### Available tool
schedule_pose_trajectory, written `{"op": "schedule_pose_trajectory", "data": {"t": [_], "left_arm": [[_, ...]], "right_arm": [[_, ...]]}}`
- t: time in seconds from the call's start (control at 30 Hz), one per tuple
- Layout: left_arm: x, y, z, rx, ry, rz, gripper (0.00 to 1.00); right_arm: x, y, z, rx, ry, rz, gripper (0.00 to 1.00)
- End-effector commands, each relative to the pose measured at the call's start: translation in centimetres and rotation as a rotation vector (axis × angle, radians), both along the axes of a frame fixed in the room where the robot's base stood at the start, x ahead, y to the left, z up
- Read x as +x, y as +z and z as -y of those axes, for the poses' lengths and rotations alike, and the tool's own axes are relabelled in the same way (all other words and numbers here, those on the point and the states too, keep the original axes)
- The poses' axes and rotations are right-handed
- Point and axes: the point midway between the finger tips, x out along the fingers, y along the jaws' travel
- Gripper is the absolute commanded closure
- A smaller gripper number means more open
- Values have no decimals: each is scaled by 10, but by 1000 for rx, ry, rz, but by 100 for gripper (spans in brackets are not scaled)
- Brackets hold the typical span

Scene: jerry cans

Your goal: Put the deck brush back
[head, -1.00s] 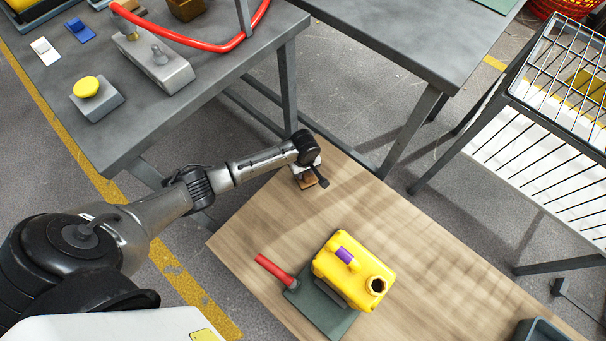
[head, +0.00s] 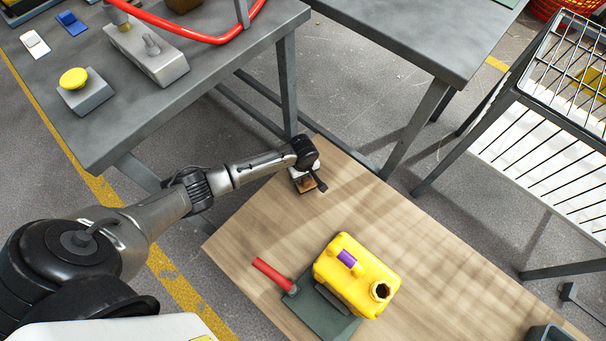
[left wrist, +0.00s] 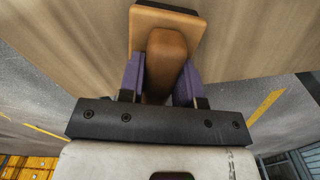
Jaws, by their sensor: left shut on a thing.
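In the left wrist view, the gripper's purple fingers (left wrist: 161,75) are on both sides of the grip. In the head view, the left gripper (head: 303,176) is over the far left end of the wooden table, and a brown part of the brush (head: 307,187) shows under it. The brush looks to be at or just above the tabletop; I cannot tell if it touches. Its underside is hidden. My right gripper is not in view.
A grey bench (head: 210,70) stands behind left, a wire rack (head: 540,130) at right. Wood between gripper and can is clear.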

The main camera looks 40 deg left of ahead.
Motion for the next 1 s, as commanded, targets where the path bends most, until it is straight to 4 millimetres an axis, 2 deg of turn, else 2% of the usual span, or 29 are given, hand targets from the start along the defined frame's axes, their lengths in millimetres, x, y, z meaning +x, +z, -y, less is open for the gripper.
{"op": "schedule_pose_trajectory", "data": {"t": [0.1, 0.13, 0.37, 0.7, 1.0], "left_arm": [[0, -3, 0, 0, 1, 0, 91], [0, -3, 0, 0, 0, 0, 66], [0, -3, 0, 0, 0, 0, 44], [0, 0, 0, 0, -1, 0, 43], [0, 54, 1, -1, -1, 1, 43]], "right_arm": [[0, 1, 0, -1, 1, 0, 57], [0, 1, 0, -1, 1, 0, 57], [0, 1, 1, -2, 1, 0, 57], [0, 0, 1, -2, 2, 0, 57], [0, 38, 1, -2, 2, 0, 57]]}}
